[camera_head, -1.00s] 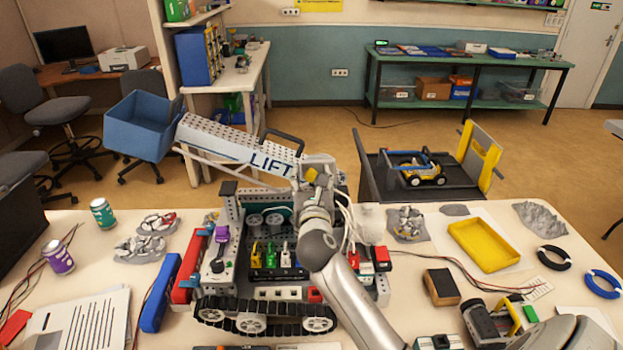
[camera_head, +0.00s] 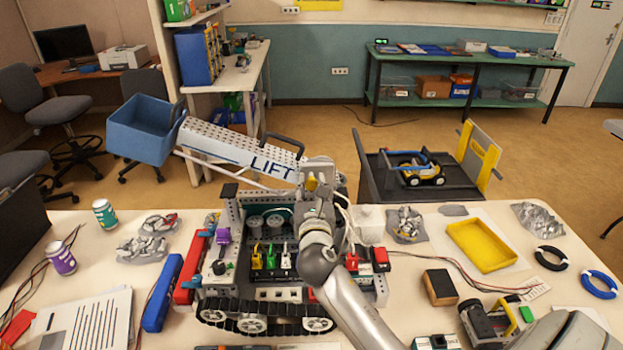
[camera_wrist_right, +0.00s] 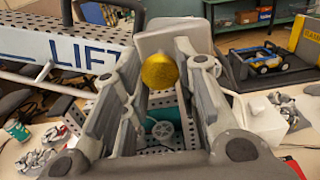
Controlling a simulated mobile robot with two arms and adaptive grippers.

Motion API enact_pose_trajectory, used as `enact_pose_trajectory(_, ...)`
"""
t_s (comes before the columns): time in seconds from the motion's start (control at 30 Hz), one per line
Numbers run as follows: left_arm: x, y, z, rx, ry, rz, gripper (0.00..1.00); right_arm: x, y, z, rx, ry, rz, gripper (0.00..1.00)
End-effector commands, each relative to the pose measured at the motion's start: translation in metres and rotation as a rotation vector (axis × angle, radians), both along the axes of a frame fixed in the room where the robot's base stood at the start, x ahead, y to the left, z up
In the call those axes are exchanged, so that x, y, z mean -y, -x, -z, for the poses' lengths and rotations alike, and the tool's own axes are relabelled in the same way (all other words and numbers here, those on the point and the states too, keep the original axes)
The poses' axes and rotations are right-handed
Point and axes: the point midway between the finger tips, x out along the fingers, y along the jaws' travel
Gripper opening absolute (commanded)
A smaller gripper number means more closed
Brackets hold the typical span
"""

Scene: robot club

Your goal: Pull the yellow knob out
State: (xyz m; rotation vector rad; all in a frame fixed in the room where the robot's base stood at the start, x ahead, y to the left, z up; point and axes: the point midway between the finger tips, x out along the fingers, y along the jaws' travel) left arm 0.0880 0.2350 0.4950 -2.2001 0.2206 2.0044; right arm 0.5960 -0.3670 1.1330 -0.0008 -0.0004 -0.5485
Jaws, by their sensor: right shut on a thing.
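The yellow knob (camera_wrist_right: 159,70) is round and sits between the fingers of my right gripper (camera_wrist_right: 157,58) in the wrist view. In the head view, only a small yellow patch of the knob (camera_head: 311,184) shows beside my right gripper (camera_head: 320,188). The gripper is shut on the knob, at the near end of the white lift arm (camera_head: 237,148) on the tracked robot (camera_head: 265,308). The gripper hides the knob's base, so I cannot tell how far out it is. My left gripper is not in view.
The lift arm carries a blue bin (camera_head: 142,128) at its far left end. A black handle (camera_head: 283,143) rises close to the gripper. Small coloured switches (camera_head: 270,257) stand on the robot's deck. A yellow tray (camera_head: 481,246) lies on the table at the right.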

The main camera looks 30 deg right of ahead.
Motion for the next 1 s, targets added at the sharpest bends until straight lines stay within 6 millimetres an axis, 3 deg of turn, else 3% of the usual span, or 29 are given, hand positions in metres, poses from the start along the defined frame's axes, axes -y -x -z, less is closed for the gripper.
enact_pose_trajectory(0.27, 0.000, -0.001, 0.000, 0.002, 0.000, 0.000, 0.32, -0.002, 0.002, 0.003, -0.004, -0.003, 0.000, 0.00)
enact_pose_trajectory(0.3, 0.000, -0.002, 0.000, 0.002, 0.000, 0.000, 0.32, -0.002, 0.002, 0.003, -0.004, -0.003, 0.000, 0.33)
enact_pose_trajectory(0.43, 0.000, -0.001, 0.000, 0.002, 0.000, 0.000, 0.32, -0.002, 0.002, 0.002, -0.003, -0.002, 0.000, 0.50)
enact_pose_trajectory(0.77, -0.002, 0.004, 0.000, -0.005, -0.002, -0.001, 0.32, -0.002, 0.003, 0.001, -0.002, -0.001, 0.000, 0.51)
enact_pose_trajectory(1.0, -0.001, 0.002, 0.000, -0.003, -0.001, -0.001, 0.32, -0.018, 0.028, 0.002, -0.003, -0.002, -0.002, 0.51)
